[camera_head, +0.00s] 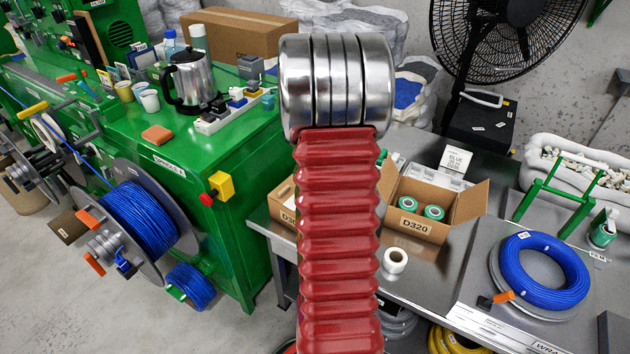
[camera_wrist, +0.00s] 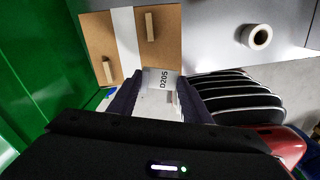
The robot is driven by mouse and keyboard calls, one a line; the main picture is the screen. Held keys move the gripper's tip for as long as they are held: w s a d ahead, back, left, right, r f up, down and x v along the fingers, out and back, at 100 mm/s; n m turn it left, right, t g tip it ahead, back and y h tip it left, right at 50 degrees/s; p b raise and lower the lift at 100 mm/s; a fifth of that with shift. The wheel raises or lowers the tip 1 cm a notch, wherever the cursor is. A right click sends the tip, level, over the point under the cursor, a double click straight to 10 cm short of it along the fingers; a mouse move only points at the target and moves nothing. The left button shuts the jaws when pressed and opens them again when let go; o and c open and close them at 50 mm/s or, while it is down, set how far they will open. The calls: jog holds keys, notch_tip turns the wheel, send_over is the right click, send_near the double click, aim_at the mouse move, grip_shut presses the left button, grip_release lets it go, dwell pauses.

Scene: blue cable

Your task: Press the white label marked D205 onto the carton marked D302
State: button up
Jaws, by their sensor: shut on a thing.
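My gripper (camera_wrist: 158,88) is shut on the white label marked D205 (camera_wrist: 162,76), which shows between the two dark fingers in the wrist view. A brown carton surface with a white strip (camera_wrist: 160,50) lies just beyond the label. I cannot tell whether the label touches it, and no mark on it is readable there. In the head view, a carton with a mark starting D30 (camera_head: 284,196) is mostly hidden behind my red arm. My gripper is hidden in that view.
An open carton marked D320 (camera_head: 422,227) holds green-and-white rolls, right of my arm. A white roll (camera_head: 395,261) stands near the table's front edge and shows in the wrist view (camera_wrist: 257,36). A blue cable coil (camera_head: 541,270) lies at the right. A green machine (camera_head: 230,150) bounds the left.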

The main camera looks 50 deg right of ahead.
jog(key=shift+n, duration=1.3)
jog(key=shift+f, duration=0.15)
jog(key=shift+f, duration=2.85)
jog(key=shift+s+d+f, duration=0.1)
jog(key=shift+f, duration=0.8)
jog(key=o, duration=0.7)
jog(key=shift+c, duration=0.2)
jog(key=shift+o, duration=0.3)
jog(key=o, duration=0.5)
jog(key=shift+c, duration=0.2)
jog(key=shift+r, duration=0.1)
